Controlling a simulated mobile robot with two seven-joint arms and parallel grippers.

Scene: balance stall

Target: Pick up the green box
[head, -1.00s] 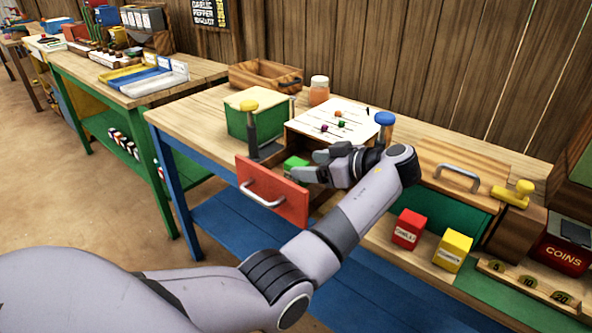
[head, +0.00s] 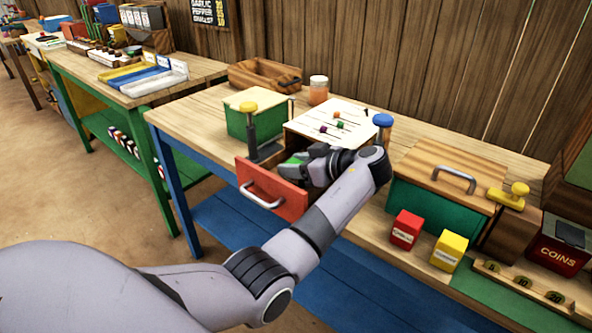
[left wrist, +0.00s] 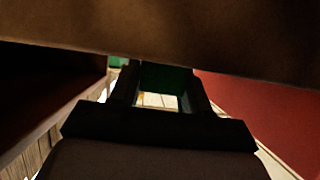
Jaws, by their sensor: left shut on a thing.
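The small green box (head: 297,159) is inside the pulled-out drawer with the red front (head: 270,192), and only a bit of it shows in the head view. My left gripper (head: 292,170) reaches into the drawer from the right and is shut on the green box. In the left wrist view the dark green box (left wrist: 165,78) sits between the two fingers (left wrist: 160,92). Most of it is hidden by the gripper and by shadow. My right gripper is not in view.
A larger green container with a cream lid (head: 240,122) and a yellow-knobbed stamp (head: 250,125) stand left of the drawer unit. A blue-knobbed post (head: 382,125) stands to its right. A red box (head: 406,229) and a yellow box (head: 450,250) stand at the front right.

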